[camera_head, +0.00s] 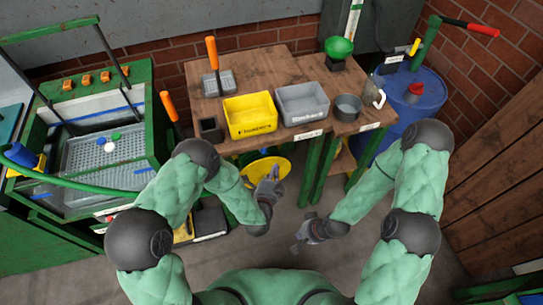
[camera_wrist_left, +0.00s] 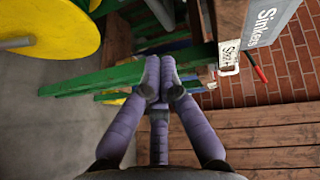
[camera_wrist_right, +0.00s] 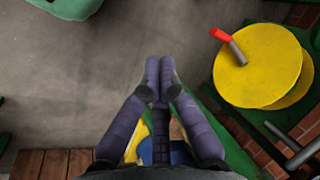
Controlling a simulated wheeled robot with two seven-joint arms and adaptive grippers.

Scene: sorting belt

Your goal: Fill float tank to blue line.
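The float tank (camera_head: 72,113) stands at the left, a green-framed unit with pale walls and a perforated grey tray. Small blue, green and white balls lie at its tray. Blue strips show on it, but I cannot tell its water level. A clear jug (camera_head: 371,92) with a pale handle stands at the right end of the wooden table, near a blue drum (camera_head: 417,98) with a red fitting on top. My left gripper (camera_head: 275,176) is shut and empty in front of the table; its fingertips meet in the left wrist view (camera_wrist_left: 157,68). My right gripper (camera_head: 298,243) is also shut and empty, lower down.
The wooden table (camera_head: 262,62) carries a yellow bin (camera_head: 250,116), a grey Sinkers bin (camera_head: 302,103), a round grey pot (camera_head: 347,107) and a green funnel-like piece (camera_head: 339,48). A yellow disc (camera_head: 262,168) sits below it. The floor in front is clear.

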